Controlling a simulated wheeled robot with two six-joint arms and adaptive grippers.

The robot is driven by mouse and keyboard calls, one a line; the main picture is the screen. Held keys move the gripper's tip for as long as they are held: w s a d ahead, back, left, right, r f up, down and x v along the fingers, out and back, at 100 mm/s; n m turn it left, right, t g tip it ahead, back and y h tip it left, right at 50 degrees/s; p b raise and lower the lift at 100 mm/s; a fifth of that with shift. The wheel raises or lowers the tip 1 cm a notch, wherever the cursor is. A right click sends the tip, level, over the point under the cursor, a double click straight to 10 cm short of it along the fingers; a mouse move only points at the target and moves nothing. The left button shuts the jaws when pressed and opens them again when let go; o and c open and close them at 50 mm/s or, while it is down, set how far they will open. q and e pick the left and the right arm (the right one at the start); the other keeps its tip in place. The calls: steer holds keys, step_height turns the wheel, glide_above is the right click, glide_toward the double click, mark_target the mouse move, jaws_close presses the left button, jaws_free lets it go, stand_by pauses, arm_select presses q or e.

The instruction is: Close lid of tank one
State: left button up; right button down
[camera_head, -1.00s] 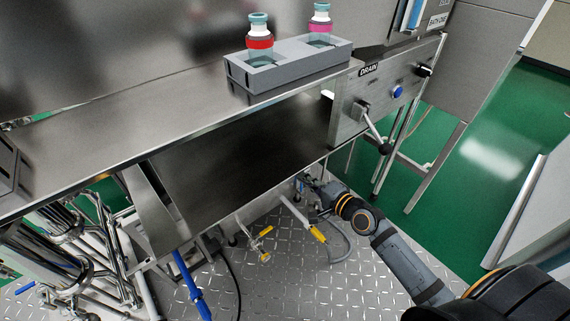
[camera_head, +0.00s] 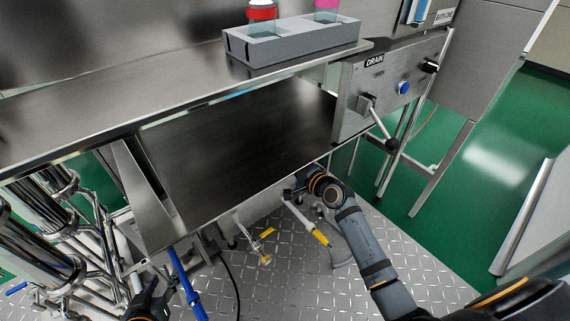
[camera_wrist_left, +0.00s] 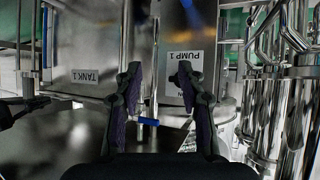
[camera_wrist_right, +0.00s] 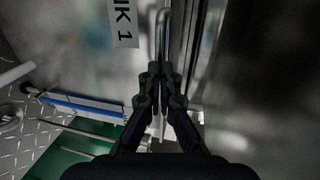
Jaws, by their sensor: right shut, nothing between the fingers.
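A wide dark steel panel (camera_head: 240,150) slopes below the bench in the head view; I cannot tell whether it is the lid or the tank's inside. A "TANK 1" label (camera_wrist_left: 85,76) is on a steel face in the left wrist view, and part of it (camera_wrist_right: 123,22) shows in the right wrist view. A curved metal rod (camera_wrist_right: 162,38) stands beside that label. My right gripper (camera_wrist_right: 160,72) is shut and empty, its tips over the rod's lower part; contact is unclear. My left gripper (camera_head: 151,288) is low at the left; its fingers (camera_wrist_left: 160,78) are apart and empty.
A grey rack (camera_head: 290,42) with bottles stands on the bench. A "DRAIN" panel (camera_head: 372,82) with a lever is at the right. Steel cylinders and pipes (camera_head: 45,215) crowd the left. Hoses and yellow-handled valves (camera_head: 322,238) lie below. A "PUMP 1" label (camera_wrist_left: 183,76) is near my left gripper.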

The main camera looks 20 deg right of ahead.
arm_select(q)
steer(key=shift+w+r+t, duration=0.3)
steer(key=shift+w+r, duration=0.15)
steer(key=shift+r, duration=0.15)
arm_select(e)
steer(key=shift+w+a, duration=0.1)
steer(key=shift+w, duration=0.1)
steer(key=x, duration=0.3)
steer(key=shift+w+r, duration=0.1)
steer(key=shift+r, duration=0.2)
steer(key=shift+w, duration=0.15)
arm_select(q)
steer(key=shift+w+r, duration=0.15)
steer(key=shift+r, duration=0.25)
arm_select(e)
steer(key=shift+r, duration=0.15)
